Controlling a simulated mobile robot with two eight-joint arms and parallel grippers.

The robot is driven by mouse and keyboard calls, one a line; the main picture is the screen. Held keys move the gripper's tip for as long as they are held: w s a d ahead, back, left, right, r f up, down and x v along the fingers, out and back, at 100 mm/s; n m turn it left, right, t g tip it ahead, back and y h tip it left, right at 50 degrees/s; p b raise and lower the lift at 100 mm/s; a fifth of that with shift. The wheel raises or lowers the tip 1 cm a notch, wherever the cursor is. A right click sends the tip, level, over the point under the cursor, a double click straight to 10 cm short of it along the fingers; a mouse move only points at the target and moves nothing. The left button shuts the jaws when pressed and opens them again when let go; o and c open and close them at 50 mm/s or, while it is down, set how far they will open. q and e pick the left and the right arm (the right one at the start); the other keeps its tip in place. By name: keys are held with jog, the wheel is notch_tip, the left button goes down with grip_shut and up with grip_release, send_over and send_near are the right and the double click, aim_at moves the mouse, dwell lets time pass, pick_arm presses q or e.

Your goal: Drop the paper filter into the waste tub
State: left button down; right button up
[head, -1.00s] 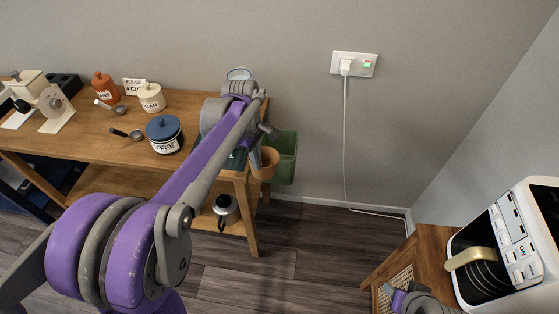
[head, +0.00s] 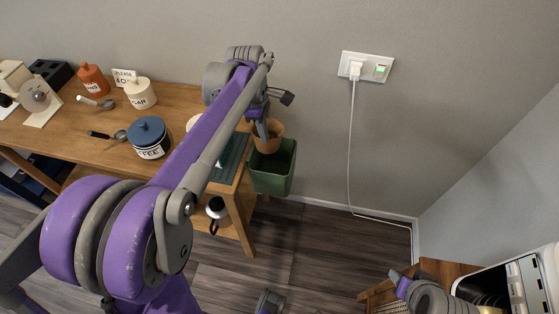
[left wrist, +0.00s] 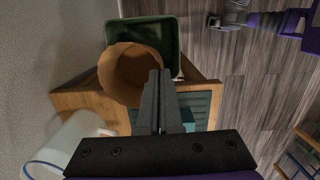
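The paper filter (head: 268,138) is a brown, open-topped cup shape. My left gripper (head: 262,128) is shut on its wall. In the left wrist view the filter (left wrist: 128,72) sits at the fingertips, with its open mouth showing. The waste tub (head: 272,175) is green and stands at the right end of the wooden table. In the head view the filter overlaps the tub's upper left rim; in the left wrist view it covers much of the tub (left wrist: 165,35). I cannot tell their exact height gap. My right gripper (head: 269,300) shows only partly at the bottom edge.
The table (head: 100,120) holds a blue-lidded coffee jar (head: 148,138), a sugar jar (head: 140,93), an orange jar (head: 94,82), spoons and a dark teal mat (head: 232,158). A white cord (head: 350,150) hangs down the wall. A white appliance (head: 520,285) stands at lower right.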

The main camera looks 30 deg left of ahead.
aim_at(264, 148)
pick_arm(q)
jog(key=f+b, duration=0.1)
jog(key=f, duration=0.1)
jog(key=f+b, duration=0.1)
jog(key=f, duration=0.1)
jog(key=f+b, duration=0.2)
jog(key=shift+s, duration=0.3)
jog(key=shift+r, duration=0.1)
pick_arm(e)
jog(key=f, duration=0.2)
jog(key=s+f, duration=0.1)
jog(key=f, duration=0.1)
jog(key=shift+s+f, duration=0.1)
jog(key=shift+f, duration=0.05)
pick_arm(q)
jog(key=c, duration=1)
grip_release()
notch_tip(264, 148, up, 11)
jog(key=a+p, duration=0.1)
jog(key=shift+s, duration=0.15)
pick_arm(e)
jog(key=shift+r, duration=0.65)
pick_arm(q)
jog(key=shift+a, duration=0.1)
